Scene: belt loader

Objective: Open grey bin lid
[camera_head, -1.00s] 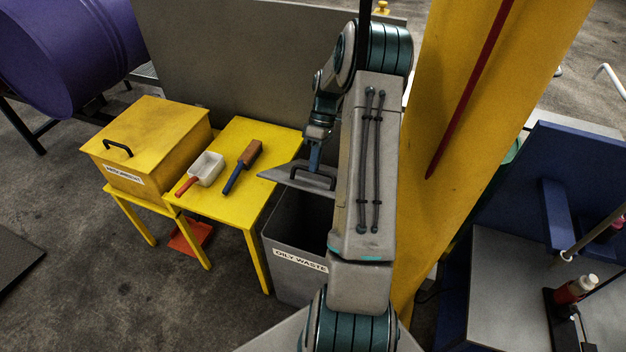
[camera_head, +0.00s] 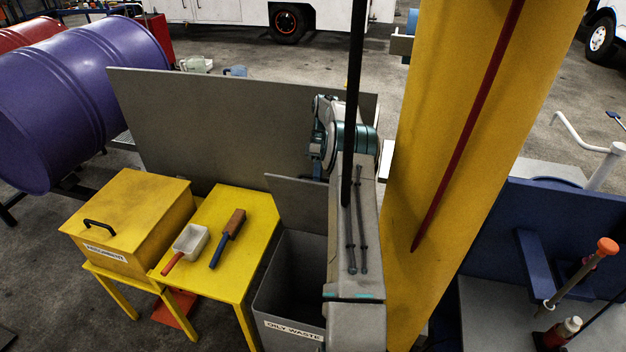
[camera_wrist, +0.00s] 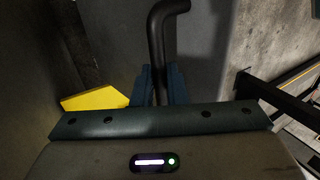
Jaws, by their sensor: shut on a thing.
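The grey bin (camera_head: 268,293) labelled OILY WASTE stands to the right of the yellow table. Its lid (camera_head: 297,205) stands steeply raised at the rear, and the bin's mouth shows open below it. In the wrist view, my gripper (camera_wrist: 159,76) is shut on the black lid handle (camera_wrist: 156,38), with a finger on each side of the bar. The grey lid surface (camera_wrist: 195,45) lies behind the handle.
The yellow table (camera_head: 238,208) holds a white scoop (camera_head: 190,241) and a brush (camera_head: 229,226). A yellow lidded box (camera_head: 140,215) is to the left. A grey panel (camera_head: 230,130) stands behind, and a yellow column (camera_head: 450,120) is close right of my arm.

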